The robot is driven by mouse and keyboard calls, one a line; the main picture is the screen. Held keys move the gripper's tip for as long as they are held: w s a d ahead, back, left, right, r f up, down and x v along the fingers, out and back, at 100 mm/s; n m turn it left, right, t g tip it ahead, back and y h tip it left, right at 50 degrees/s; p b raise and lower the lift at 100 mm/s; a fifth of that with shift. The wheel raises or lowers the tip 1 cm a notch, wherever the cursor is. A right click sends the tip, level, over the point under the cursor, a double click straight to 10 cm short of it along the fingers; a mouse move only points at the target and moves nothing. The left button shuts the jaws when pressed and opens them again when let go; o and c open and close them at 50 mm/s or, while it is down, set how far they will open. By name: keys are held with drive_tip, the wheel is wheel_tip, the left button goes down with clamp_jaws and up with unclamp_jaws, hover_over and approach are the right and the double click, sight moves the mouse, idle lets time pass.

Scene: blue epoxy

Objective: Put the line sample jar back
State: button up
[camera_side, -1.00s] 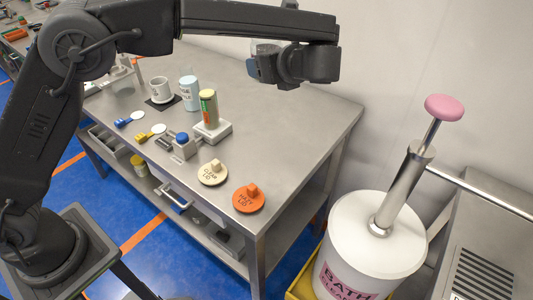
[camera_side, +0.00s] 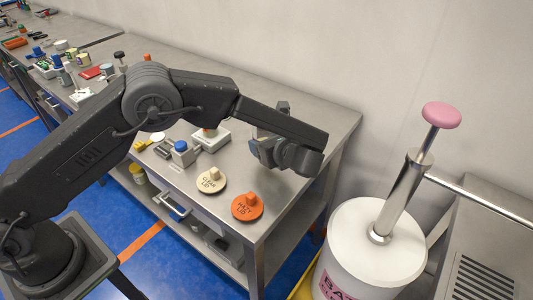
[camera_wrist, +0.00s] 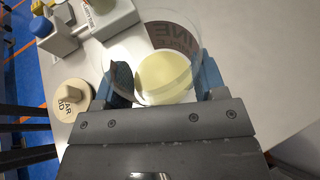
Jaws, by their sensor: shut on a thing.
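My gripper (camera_side: 268,152) is low over the right part of the steel bench. In the wrist view, its blue fingertips (camera_wrist: 160,82) are shut on a clear round glass jar (camera_wrist: 135,25). The jar has a dark label with "INE" readable and pale yellow contents in the bottom. In the side view the jar is mostly hidden by my gripper and arm. I cannot tell whether the jar touches the bench top (camera_side: 325,120).
A white stand (camera_side: 213,140) and a blue-topped block (camera_side: 181,153) are left of my gripper. A large white pump container (camera_side: 375,240) stands right, off the bench.

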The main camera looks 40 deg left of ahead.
drive_tip(key=shift+f, duration=1.85)
drive_tip(key=shift+f, duration=0.15)
drive_tip(key=o, duration=1.1)
drive_tip(key=shift+c, duration=0.2)
